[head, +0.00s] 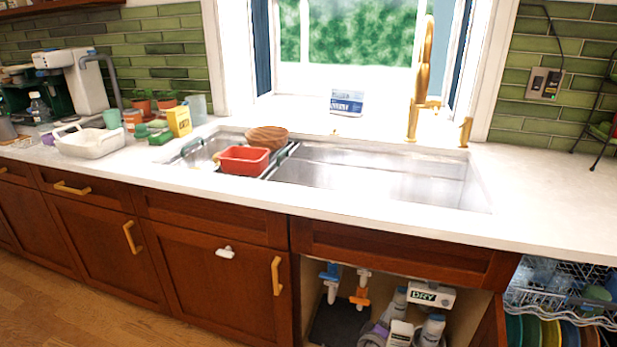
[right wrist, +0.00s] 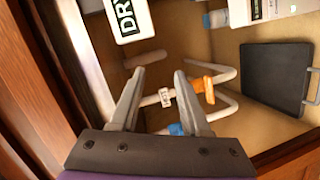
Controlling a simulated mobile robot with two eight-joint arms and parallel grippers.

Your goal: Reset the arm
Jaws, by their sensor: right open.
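My right gripper (right wrist: 159,75) shows in the right wrist view, with its two grey fingers apart and nothing between them. It points into the open cabinet under the sink. Beyond the fingertips are white pipes with an orange valve handle (right wrist: 205,88) and a blue one (right wrist: 176,129). I cannot tell how far off they are. In the head view, a purple and grey shape low in the cabinet may be part of my right arm. My left gripper is in neither view.
The cabinet holds a white DRY box (head: 431,295), bottles and a dark board (right wrist: 278,75). An open dishwasher rack (head: 560,305) with plates stands at right. Above, a red tub (head: 244,160) and a wooden bowl (head: 267,137) sit at the sink (head: 390,175).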

